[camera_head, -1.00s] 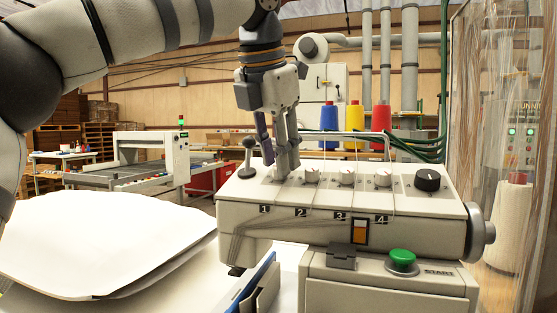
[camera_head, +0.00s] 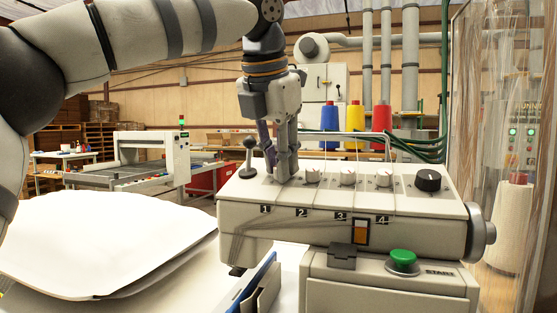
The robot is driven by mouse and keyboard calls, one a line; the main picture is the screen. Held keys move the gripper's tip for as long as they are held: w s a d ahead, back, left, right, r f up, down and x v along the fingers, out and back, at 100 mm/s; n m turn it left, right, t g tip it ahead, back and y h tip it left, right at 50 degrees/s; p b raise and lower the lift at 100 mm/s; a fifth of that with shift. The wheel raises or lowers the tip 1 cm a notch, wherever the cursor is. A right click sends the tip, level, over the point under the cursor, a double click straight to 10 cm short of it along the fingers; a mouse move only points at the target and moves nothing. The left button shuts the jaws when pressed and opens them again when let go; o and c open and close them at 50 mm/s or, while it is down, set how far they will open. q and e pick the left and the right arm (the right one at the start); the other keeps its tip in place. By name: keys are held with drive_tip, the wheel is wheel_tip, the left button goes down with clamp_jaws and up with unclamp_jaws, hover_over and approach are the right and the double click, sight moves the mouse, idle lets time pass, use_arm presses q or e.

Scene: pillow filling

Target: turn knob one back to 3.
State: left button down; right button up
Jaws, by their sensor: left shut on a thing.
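My left gripper (camera_head: 281,172) points down over the place above label 1. It is shut on knob one, which its fingers hide, so the knob's setting cannot be read. Knob two (camera_head: 313,175), knob three (camera_head: 348,178) and knob four (camera_head: 384,179) stand free to the right. My right gripper is not in view.
Wire thread guides rise behind the knobs. A green button (camera_head: 402,257) sits lower front. A white pillow (camera_head: 100,240) lies at left.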

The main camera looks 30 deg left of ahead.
use_arm(q)
drive_tip(key=n, duration=1.2)
drive_tip(key=shift+w+r+g+y, duration=0.1)
drive_tip(key=shift+g+y, duration=0.2)
drive_tip(key=shift+y, duration=0.1)
drive_tip(key=n, duration=0.6)
drive_tip(key=shift+n+g, duration=0.4)
drive_tip(key=shift+n, duration=2.1)
drive_tip(key=shift+r, duration=0.1)
drive_tip(key=c, duration=1.7)
unclamp_jaws()
